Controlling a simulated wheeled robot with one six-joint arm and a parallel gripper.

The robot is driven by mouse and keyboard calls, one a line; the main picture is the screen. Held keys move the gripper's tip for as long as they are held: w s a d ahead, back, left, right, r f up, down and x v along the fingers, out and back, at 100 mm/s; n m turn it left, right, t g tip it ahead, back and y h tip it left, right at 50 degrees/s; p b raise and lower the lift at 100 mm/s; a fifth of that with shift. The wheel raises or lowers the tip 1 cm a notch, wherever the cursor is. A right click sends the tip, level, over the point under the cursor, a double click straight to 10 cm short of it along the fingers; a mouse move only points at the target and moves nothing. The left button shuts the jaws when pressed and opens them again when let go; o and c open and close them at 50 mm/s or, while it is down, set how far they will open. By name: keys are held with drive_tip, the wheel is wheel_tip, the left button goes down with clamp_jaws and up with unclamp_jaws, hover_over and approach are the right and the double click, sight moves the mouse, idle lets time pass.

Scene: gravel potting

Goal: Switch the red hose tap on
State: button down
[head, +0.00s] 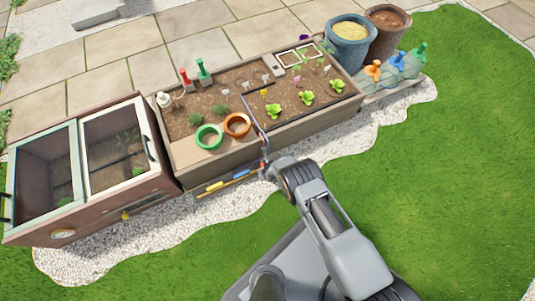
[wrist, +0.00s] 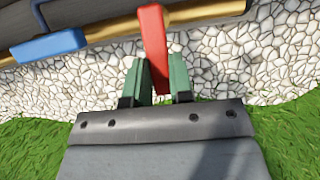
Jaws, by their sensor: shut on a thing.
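The red hose tap's lever (wrist: 153,40) stands between my gripper's green fingers in the wrist view. It sticks out crosswise to the brass-coloured pipe (wrist: 205,12), toward my gripper. My gripper (wrist: 158,75) is shut on the lever, one finger on each side. In the head view my gripper (head: 265,166) is at the right end of the pipe, low in front of the planter, and the red lever is mostly hidden there.
A blue tap lever (wrist: 50,45) lies along the pipe to the left. A yellow lever (head: 214,187) is farther left. The wooden planter (head: 225,165) rises behind the pipe. White gravel (wrist: 240,60) and grass lie in front.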

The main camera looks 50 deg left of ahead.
drive_tip(key=c, duration=1.2)
unclamp_jaws()
drive_tip(key=shift+s+a+r, duration=0.2)
drive_tip(key=shift+a+r, duration=0.05)
drive_tip(key=shift+a, duration=0.2)
drive_tip(key=shift+c, duration=0.2)
drive_tip(key=shift+o, duration=1.2)
drive_tip(key=shift+w+d+f, duration=0.1)
drive_tip(key=shift+w+d, duration=0.15)
drive_tip(key=shift+d, duration=0.05)
drive_tip(key=p+v, duration=0.4)
drive_tip(key=p, duration=0.4)
drive_tip(key=shift+r, duration=0.25)
drive_tip(key=p+v, duration=0.3)
drive_tip(key=p, duration=0.2)
drive_tip(key=shift+s+p, duration=0.1)
drive_tip(key=shift+p, duration=0.25)
drive_tip(key=shift+d, duration=0.1)
